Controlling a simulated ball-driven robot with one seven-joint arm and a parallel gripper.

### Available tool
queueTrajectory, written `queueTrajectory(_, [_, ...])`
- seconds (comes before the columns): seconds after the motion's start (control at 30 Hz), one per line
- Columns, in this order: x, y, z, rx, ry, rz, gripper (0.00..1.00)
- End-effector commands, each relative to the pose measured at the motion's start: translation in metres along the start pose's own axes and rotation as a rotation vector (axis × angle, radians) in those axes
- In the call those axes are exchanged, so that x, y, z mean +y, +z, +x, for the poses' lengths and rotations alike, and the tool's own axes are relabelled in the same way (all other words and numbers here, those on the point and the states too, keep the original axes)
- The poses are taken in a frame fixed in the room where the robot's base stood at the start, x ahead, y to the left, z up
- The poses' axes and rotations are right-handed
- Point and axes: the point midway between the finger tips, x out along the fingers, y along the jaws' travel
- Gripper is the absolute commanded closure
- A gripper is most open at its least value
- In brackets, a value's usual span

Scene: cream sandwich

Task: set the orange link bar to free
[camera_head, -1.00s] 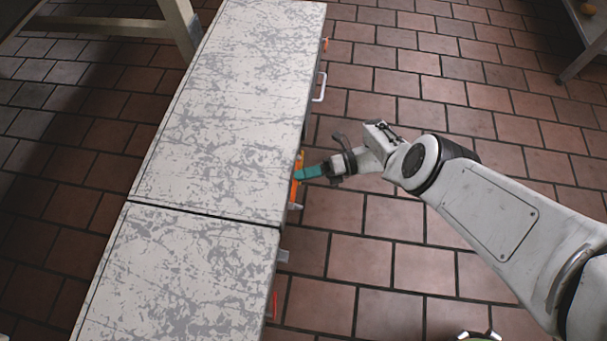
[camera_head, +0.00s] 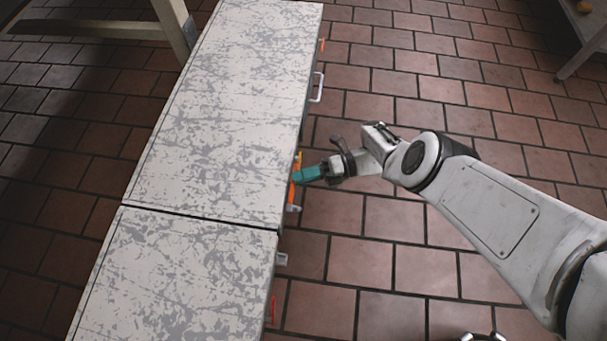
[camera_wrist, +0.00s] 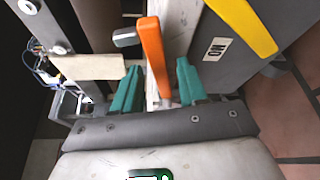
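The orange link bar (camera_wrist: 151,58) stands out from the cabinet front in the wrist view, slanting slightly. In the head view a small part of the orange bar (camera_head: 291,194) shows at the cabinet's right side. My gripper (camera_head: 301,175) is beside it, its teal fingers at the cabinet front. In the wrist view my gripper (camera_wrist: 158,78) is open, with one teal finger on each side of the orange bar. Gaps show between the bar and both fingers. I cannot tell its contact with anything behind.
A yellow bar (camera_wrist: 245,24) sits on a grey panel to the right in the wrist view, near a small lettered label (camera_wrist: 214,49). A long scratched white cabinet top (camera_head: 220,110) lies left of my arm. A white handle (camera_head: 317,88) sticks out farther along. Tiled floor is open on the right.

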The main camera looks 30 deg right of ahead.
Motion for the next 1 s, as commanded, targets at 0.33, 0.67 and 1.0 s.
queueTrajectory(0.33, [0.001,0.002,-0.005,-0.003,0.001,-0.002,0.55])
queueTrajectory(0.67, [-0.001,0.001,-0.061,-0.006,-0.001,-0.001,0.55])
queueTrajectory(1.0, [-0.001,0.001,-0.105,-0.002,-0.001,-0.001,0.55])
